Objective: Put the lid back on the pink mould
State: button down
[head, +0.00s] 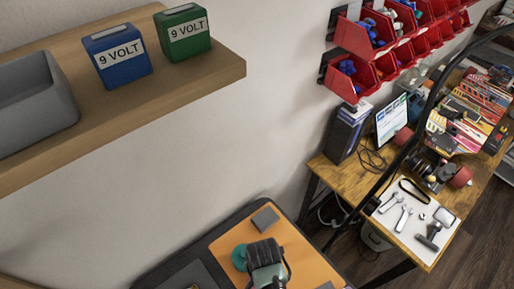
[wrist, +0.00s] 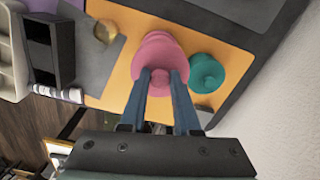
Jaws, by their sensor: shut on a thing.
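In the wrist view my gripper (wrist: 161,76) is shut on the knob of the pink lid (wrist: 159,62), one finger on each side. More pink, with a rounded rim, shows just beyond the lid; it appears to be the pink mould (wrist: 157,37). I cannot tell whether lid and mould touch. A teal lidded mould (wrist: 207,74) stands close to the right on the orange mat (wrist: 116,75). In the head view my gripper's body hides the pink parts, and the teal mould (head: 239,257) shows at its left.
On the mat lies a grey block (head: 265,218). Left in the wrist view are a grey mat (wrist: 88,50), a round brass-coloured piece (wrist: 105,32) and a black box (wrist: 48,45). A wooden shelf (head: 225,72) with 9-volt boxes (head: 117,55) juts out at upper left.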

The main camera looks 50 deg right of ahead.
jog(key=shift+d+f+b, duration=0.1)
jog(key=shift+f+b, duration=2.95)
jog(key=shift+f, duration=0.2)
jog(key=shift+p, duration=0.45)
jog(key=shift+f+p, duration=0.15)
jog(key=shift+p, duration=0.15)
dwell(0.4)
jog(key=shift+c, duration=0.4)
grip_release()
